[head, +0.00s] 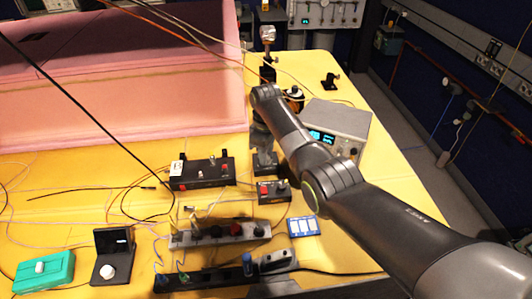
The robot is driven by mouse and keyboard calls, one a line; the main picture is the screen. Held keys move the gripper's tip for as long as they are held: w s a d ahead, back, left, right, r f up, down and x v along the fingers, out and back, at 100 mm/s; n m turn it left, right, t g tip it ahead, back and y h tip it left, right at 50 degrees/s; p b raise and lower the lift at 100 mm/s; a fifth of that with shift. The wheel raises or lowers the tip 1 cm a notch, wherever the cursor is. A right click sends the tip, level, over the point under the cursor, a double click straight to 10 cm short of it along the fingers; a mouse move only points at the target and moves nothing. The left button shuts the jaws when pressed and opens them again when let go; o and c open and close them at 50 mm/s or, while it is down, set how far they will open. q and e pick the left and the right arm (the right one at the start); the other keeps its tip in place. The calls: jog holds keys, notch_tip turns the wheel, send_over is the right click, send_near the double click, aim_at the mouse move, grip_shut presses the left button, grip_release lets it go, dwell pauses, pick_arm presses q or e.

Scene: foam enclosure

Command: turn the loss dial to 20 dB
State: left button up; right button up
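A small black unit (113,243) with a dark screen stands at the lower left of the yellow table, and a round white dial (108,272) sits on its front. I cannot read a value on the screen or dial. My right arm reaches in from the lower right and bends down at mid-table. My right gripper (265,163) hangs among the black boxes, well to the right of and beyond the dial. Its fingers are too small and dark to tell whether they are open. My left gripper is not in view.
A teal box (45,271) stands left of the dial unit. Black boxes with knobs (202,173) and a grey strip (220,235) lie between it and my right gripper. Loose cables cross the table. Pink foam walls (120,115) rise behind; a grey instrument (338,122) stands right.

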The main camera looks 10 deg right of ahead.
jog(key=shift+c, duration=0.8)
